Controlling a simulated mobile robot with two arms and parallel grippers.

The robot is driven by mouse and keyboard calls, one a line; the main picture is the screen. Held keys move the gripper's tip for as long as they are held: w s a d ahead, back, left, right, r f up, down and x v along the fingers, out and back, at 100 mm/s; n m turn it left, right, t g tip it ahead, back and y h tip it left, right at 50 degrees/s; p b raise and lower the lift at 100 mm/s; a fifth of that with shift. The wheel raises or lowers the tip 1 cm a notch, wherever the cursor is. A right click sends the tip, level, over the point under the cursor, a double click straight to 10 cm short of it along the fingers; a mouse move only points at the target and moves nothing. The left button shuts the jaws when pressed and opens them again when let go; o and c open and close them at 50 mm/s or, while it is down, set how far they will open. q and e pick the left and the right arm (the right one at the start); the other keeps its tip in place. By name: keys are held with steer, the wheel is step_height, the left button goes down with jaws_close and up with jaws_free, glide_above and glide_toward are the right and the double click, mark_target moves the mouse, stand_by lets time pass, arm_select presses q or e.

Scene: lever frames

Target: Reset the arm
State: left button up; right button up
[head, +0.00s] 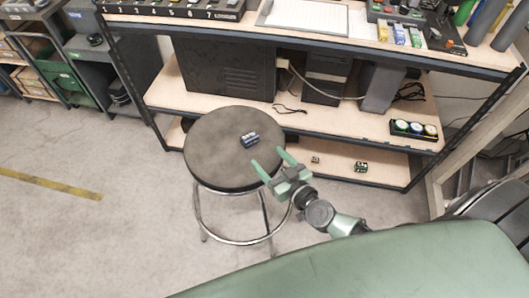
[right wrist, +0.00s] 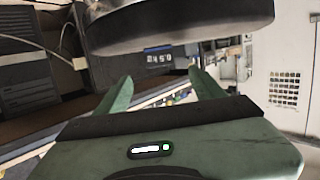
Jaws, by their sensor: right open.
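My right gripper (head: 269,161) is open, with its two green fingers spread and nothing between them. In the head view it is at the front right edge of a round dark stool (head: 212,165). A small blue device (head: 249,139) with a row of pale digits lies on the stool seat, a little beyond the fingertips and apart from them. My left gripper is not in view.
A shelf unit (head: 345,122) stands behind the stool, with dark computer cases (head: 225,69) and a tray of round dials (head: 413,130). Its top holds a numbered panel (head: 170,9) and other gear. Open floor (head: 90,235) lies to the left.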

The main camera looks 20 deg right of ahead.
stand_by(0.5)
steer(key=s+a+r+n+g+y, duration=0.2)
steer(key=s+a+n+g+y, duration=0.15)
steer(key=a, duration=0.35)
steer(key=s+a+r+n+g+y, duration=0.2)
steer(key=s+a+g+y, duration=0.1)
steer(key=s+a, duration=0.3)
steer(key=s+d+f+m+g+h, duration=0.2)
steer(key=s+d+m+g+h, duration=0.4)
steer(key=s+d+h, duration=0.55)
step_height(320, 180, down, 26)
steer(key=s+d+y, duration=0.2)
steer(key=s+d+f+g, duration=0.2)
steer(key=s+d+f, duration=0.1)
steer(key=s+f, duration=1.3)
steer(key=shift+s+d+n, duration=0.2)
steer(key=shift+s+n, duration=0.05)
steer(key=shift+n, duration=0.1)
